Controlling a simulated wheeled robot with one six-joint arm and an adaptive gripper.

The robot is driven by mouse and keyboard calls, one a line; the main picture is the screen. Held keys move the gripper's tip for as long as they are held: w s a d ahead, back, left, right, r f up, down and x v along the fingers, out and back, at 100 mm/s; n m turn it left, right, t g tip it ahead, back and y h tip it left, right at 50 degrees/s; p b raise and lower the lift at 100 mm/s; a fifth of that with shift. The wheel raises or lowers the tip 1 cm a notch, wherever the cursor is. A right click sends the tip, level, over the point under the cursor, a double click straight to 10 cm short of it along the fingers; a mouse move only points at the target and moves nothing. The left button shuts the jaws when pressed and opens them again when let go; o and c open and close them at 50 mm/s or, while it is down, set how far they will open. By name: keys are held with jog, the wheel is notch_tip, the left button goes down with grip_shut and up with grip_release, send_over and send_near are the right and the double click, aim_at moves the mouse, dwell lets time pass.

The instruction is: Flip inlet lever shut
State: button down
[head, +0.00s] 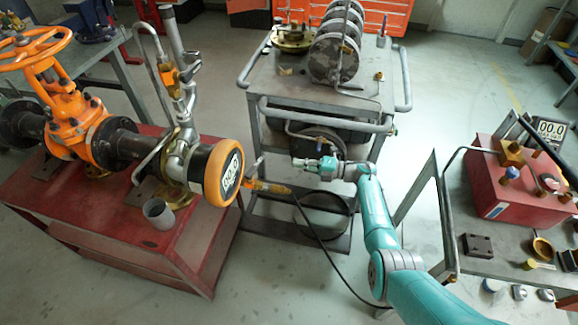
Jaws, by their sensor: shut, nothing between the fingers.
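An orange gate valve (75,120) with a handwheel (33,48) stands on a red bench (60,210) at the left. Beside it is a steel pipe assembly (183,115) with a small orange-yellow fitting (172,78) and an orange-rimmed round gauge (222,172). A yellow fitting (268,187) with a black hose sticks out right of the gauge. I cannot tell for sure which small part is the inlet lever. My gripper (298,162) is shut and empty, pointing left, right of the gauge and apart from it. Its fingertips are small in this view.
A grey cart (260,75) with hose reels (335,48) stands behind my gripper. A black hose (325,248) runs down to the floor below my arm. A red box with a gauge (515,190) sits on a table at the right. A grey cup (158,213) stands on the red bench.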

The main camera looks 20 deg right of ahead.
jog(key=shift+s+d, duration=0.15)
jog(key=shift+d, duration=1.65)
